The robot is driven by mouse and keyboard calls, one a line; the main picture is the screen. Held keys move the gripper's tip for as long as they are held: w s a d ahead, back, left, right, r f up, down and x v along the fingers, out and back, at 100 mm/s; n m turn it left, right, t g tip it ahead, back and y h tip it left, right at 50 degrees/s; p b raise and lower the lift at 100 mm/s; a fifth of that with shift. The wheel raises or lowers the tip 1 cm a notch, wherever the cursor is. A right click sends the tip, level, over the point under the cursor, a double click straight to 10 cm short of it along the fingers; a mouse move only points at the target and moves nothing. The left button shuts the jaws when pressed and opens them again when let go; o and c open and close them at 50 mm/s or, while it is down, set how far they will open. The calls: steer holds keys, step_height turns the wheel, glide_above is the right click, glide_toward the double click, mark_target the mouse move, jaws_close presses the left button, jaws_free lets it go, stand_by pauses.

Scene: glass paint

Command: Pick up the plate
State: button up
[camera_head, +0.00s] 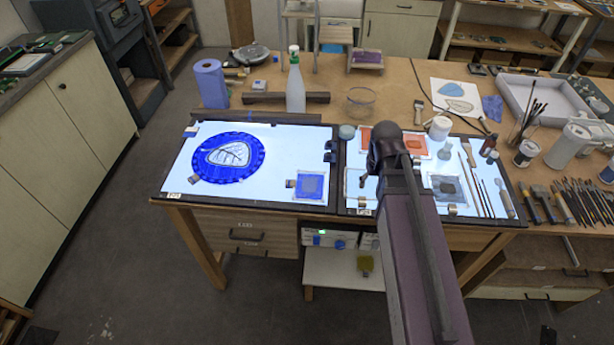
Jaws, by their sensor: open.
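The plate (228,155) is round and blue with a ribbed rim and a white centre that bears a dark line drawing. It lies flat on the left light panel (290,150), left of the middle of the table. Nothing covers it. My arm comes up from the bottom right and ends in a dark rounded joint over the right light panel, well to the right of the plate. I cannot make out my gripper's fingers; nothing of my arm touches the plate.
A small blue glass square (312,185) lies on the same panel, right of the plate. A white bottle (295,85), a blue paper roll (210,83) and a glass bowl (361,102) stand behind. Brushes and jars crowd the right side. The space above the plate is clear.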

steer(key=w+a+r+n, duration=0.1)
steer(key=w+a+n, duration=0.3)
steer(key=a, duration=0.9)
steer(key=w+a+n, duration=0.4)
steer(key=a+n, duration=0.7)
steer(key=a, duration=0.2)
steer(key=shift+a+r+g+p, duration=0.3)
steer(key=shift+a+r+p, duration=0.1)
steer(key=shift+f, duration=0.1)
steer(key=b, duration=0.9)
glide_above(287, 182)
step_height(287, 182, down, 8)
steer(key=shift+a+f, duration=0.1)
steer(key=shift+f, duration=0.15)
steer(key=shift+f, duration=0.1)
steer(key=shift+d+f+b, duration=0.2)
steer(key=shift+f+b, duration=2.25)
steer(key=shift+f, duration=0.05)
